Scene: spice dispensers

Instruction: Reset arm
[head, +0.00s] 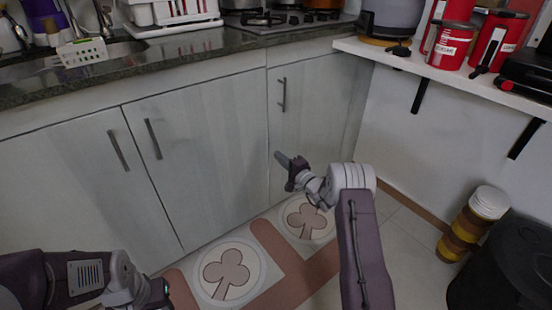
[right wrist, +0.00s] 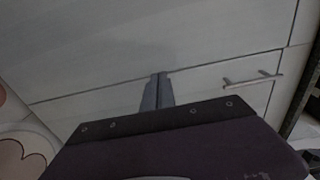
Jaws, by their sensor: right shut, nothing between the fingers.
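My right gripper (head: 281,158) is shut and empty in the head view. It is in front of the grey-white lower cabinet doors (head: 205,150), above the floor. Its closed fingers (right wrist: 157,92) also show in the right wrist view, with a cabinet front behind them. Part of my left arm (head: 70,280) shows at the bottom left of the head view. Its fingers are not clearly visible.
A dark countertop (head: 150,66) with a sink and stove (head: 285,18) runs along the back. A white shelf (head: 440,72) at right holds red canisters (head: 452,45). A yellow-brown jar stack (head: 465,232) and a black bin (head: 510,265) stand on the floor at right.

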